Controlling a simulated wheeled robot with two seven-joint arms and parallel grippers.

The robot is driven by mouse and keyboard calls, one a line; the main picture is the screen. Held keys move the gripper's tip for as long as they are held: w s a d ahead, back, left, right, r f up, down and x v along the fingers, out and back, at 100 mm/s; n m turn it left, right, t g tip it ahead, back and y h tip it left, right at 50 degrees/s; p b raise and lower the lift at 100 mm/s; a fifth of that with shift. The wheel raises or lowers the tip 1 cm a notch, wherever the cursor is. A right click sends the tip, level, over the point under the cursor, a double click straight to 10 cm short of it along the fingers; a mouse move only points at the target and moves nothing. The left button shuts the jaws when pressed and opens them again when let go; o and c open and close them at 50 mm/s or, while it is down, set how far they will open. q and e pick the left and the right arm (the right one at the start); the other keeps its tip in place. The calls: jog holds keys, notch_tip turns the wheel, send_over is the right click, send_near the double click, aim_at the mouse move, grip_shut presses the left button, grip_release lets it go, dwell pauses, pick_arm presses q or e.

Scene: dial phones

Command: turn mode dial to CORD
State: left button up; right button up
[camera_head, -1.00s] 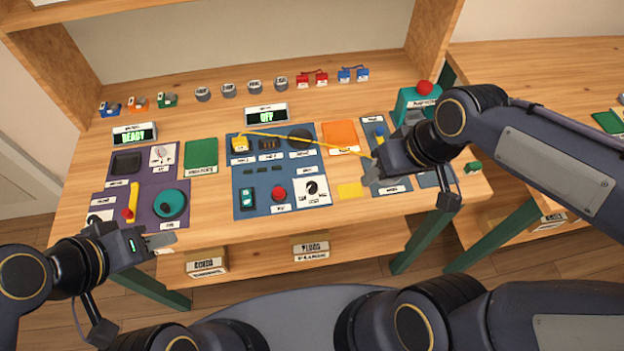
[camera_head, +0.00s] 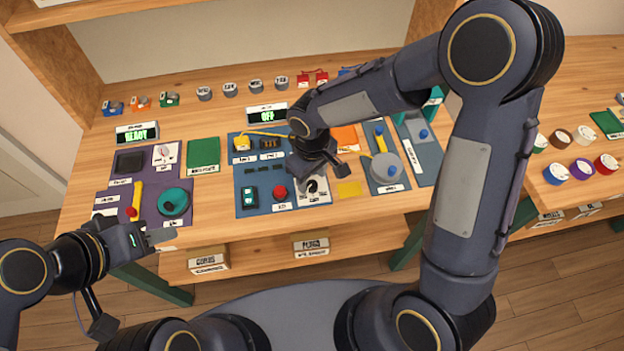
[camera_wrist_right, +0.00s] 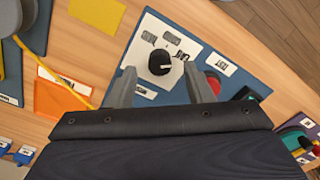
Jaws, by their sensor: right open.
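The mode dial is a black round knob with a white pointer line on a white plate, seen in the right wrist view (camera_wrist_right: 160,62). My right gripper (camera_head: 314,178) is over the dial's plate on the blue panel (camera_head: 254,210). In the right wrist view its open fingers (camera_wrist_right: 162,88) stand on either side of the dial, apart from it. My left gripper (camera_head: 160,241) hangs at the table's front left, its jaw state unclear.
A display (camera_head: 267,114) behind the blue panel reads OFF. A red button (camera_head: 280,192) sits just left of the dial. A yellow cord (camera_head: 272,134) runs across the panel's back. A yellow pad (camera_head: 349,189) and orange cloth (camera_head: 345,139) lie to the right.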

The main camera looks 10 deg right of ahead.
aim_at(312, 187)
jog(key=shift+f, duration=1.3)
jog(key=c, duration=1)
